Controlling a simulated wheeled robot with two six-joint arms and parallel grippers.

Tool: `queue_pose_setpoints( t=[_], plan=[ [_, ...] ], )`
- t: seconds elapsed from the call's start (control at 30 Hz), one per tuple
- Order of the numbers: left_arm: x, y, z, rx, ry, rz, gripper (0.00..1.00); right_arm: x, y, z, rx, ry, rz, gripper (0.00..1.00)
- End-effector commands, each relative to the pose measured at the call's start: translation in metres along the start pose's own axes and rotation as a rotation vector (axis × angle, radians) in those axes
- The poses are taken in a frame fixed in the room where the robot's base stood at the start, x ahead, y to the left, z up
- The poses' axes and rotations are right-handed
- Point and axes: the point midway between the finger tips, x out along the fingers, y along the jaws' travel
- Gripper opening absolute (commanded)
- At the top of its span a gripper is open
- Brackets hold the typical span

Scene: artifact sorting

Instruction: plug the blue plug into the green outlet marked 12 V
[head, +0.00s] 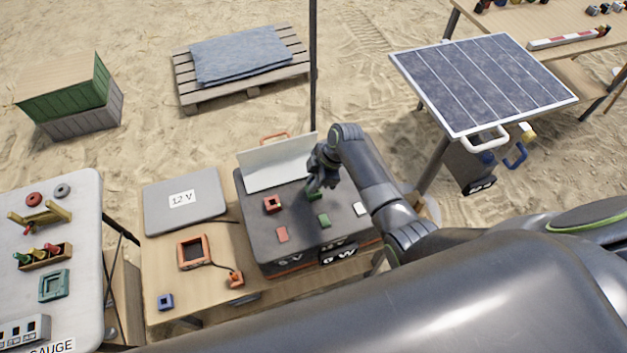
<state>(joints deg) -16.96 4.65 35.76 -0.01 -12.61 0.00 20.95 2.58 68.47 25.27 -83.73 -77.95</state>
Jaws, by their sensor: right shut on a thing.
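The dark power box (345,187) stands on the wooden table, with red, green and white outlets on top. One green outlet (324,220) is uncovered in front. Another green patch (313,194) shows just under my right gripper (318,184). That gripper is shut over the box's top; what it holds is hidden by the fingers. A small blue block with a dark square opening (165,301), possibly the blue plug, lies at the table's front left. My left gripper is not in view.
An orange block (272,203) sits on the box's left side. A grey slab marked 12 V (205,185) and an orange frame (181,252), cabled to an orange plug (235,279), lie on the left. The box's raised lid (265,170) stands behind. A solar panel (480,80) is at right.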

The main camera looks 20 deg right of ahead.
Motion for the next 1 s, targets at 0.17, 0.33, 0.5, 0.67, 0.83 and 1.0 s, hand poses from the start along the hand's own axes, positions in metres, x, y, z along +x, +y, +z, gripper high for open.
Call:
queue_pose_setpoints(
  t=[0.17, 0.33, 0.5, 0.67, 0.83, 1.0],
  plan=[
    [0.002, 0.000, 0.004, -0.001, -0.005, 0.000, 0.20, 0.002, 0.000, 0.001, 0.000, 0.000, 0.000, 0.23],
    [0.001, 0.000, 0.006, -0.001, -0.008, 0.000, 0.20, 0.002, 0.000, 0.001, 0.000, 0.000, 0.000, 0.35],
    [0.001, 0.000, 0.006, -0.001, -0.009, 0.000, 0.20, 0.002, 0.000, 0.001, 0.000, 0.000, 0.000, 0.35],
    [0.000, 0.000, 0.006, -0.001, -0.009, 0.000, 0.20, -0.004, 0.001, 0.000, 0.000, 0.000, 0.001, 0.35],
    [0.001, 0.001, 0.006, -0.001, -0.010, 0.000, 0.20, -0.026, 0.001, 0.000, -0.001, 0.000, 0.005, 0.35],
    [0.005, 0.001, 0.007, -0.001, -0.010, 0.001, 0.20, -0.057, 0.001, 0.001, -0.002, -0.001, 0.005, 0.35]
  ],
)
